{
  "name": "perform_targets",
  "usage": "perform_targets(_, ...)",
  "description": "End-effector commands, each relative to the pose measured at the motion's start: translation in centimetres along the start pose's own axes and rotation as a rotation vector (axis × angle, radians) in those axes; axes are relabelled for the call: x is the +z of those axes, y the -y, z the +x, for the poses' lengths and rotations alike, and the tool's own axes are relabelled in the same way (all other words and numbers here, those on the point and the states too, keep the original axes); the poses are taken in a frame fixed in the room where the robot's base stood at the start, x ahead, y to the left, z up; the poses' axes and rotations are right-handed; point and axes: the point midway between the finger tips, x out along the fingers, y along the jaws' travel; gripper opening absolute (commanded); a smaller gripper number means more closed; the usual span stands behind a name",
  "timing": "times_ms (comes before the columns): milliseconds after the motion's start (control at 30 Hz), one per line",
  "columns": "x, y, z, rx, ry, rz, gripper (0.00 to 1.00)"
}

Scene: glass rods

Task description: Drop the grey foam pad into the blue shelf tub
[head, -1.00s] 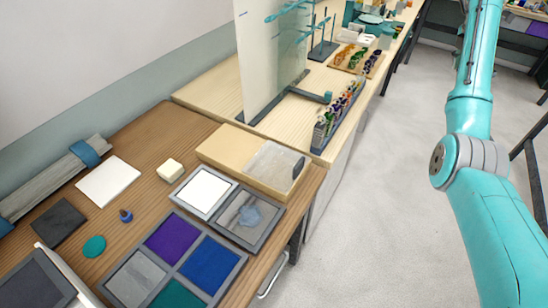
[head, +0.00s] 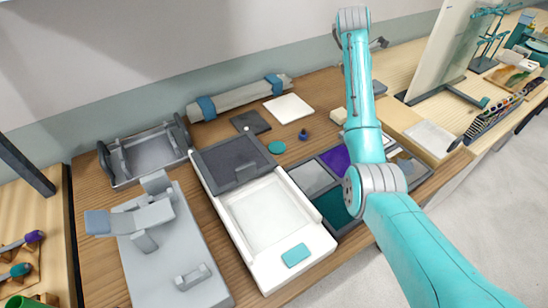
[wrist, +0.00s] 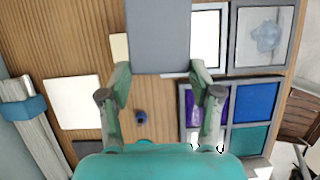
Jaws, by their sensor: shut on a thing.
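My gripper (wrist: 160,74) is shut on the grey foam pad (wrist: 158,35), a flat blue-grey slab that sticks out beyond the fingertips in the wrist view. In the head view the pad (head: 379,88) shows just past my arm, over the back of the wooden table; the fingers are mostly hidden there. A blue square compartment (wrist: 256,101) lies in a divided tray in the wrist view, apart from the pad.
The tray also has purple (wrist: 193,108) and teal (wrist: 248,140) squares. A white tile (head: 289,107), dark grey tile (head: 250,122), teal disc (head: 277,147) and small blue knob (head: 303,135) lie nearby. A tall pale panel (head: 444,45) stands to the right.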

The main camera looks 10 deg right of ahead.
Motion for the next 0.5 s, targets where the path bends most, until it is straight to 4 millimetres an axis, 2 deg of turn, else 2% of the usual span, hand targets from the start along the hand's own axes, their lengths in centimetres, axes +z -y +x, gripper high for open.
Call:
perform_targets(33, -2.8, -0.9, 0.4, 0.003, 0.0, -0.016, 0.4)
perform_targets(100, -5.7, -1.9, 0.7, 0.008, 0.001, -0.027, 0.4)
perform_targets(200, -8.9, -2.7, 1.1, 0.014, 0.002, -0.038, 0.4)
perform_targets(333, -11.4, -3.3, 1.3, 0.019, 0.004, -0.045, 0.4)
perform_targets(500, -12.7, -3.5, 2.2, 0.02, 0.004, -0.048, 0.4)
